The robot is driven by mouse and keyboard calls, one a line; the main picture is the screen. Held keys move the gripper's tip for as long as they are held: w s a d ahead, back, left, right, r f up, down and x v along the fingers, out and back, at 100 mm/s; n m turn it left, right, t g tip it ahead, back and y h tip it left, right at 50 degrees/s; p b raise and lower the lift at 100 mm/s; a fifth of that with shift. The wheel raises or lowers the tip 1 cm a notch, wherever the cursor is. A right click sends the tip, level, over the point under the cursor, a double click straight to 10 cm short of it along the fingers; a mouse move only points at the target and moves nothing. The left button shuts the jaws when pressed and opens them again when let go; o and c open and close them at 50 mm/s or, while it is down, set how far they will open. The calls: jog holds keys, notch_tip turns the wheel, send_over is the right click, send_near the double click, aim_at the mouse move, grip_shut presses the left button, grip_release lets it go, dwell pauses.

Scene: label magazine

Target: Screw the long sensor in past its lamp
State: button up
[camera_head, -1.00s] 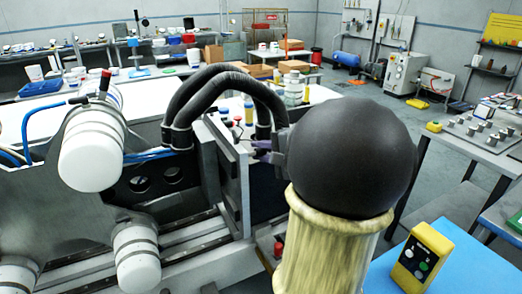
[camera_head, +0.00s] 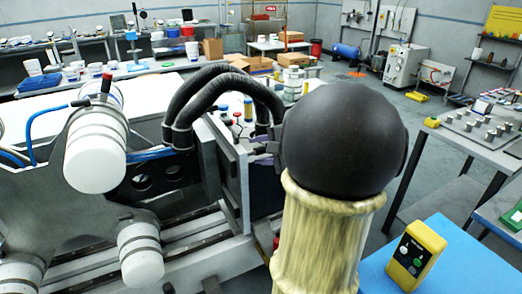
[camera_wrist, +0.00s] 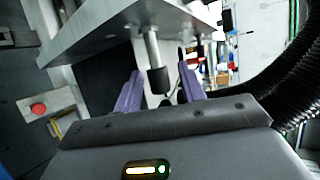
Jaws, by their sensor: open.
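In the wrist view the two purple fingers of my gripper (camera_wrist: 160,90) are spread open. A grey cylinder with a black end (camera_wrist: 154,62), which looks like a sensor, hangs from a metal plate (camera_wrist: 150,14) and shows between the fingertips, with a gap on both sides. I cannot tell its depth from the fingers. No lit lamp can be made out on the sensor. In the head view my gripper is mostly hidden behind my arm, beside the grey upright plate (camera_head: 232,180) of the machine.
Thick black hoses (camera_head: 215,80) arch over the machine close to my arm, and a black corrugated hose (camera_wrist: 300,75) shows at right in the wrist view. A red button (camera_wrist: 38,109) is at left. A yellow control box (camera_head: 415,255) stands on a blue surface at right.

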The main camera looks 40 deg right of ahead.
jog(key=v, duration=1.7)
jog(key=shift+s, duration=0.2)
jog(key=shift+w, duration=0.1)
jog(key=w+a+f+n+g+y+p, duration=0.1)
jog(key=w+a+f+n+g+p, duration=0.5)
jog(key=a+f+g, duration=0.65)
jog(key=a+f+n+t+h+p, duration=0.1)
jog(key=a+n+p, duration=0.1)
jog(key=a+n, duration=0.4)
jog(key=w+a+f+n+t+h+p, duration=0.1)
jog(key=a+n+h+p, duration=0.1)
jog(key=a+n, duration=0.4)
jog(key=a, duration=0.5)
jog(key=shift+w+f+h, duration=0.3)
jog(key=shift+f, duration=0.1)
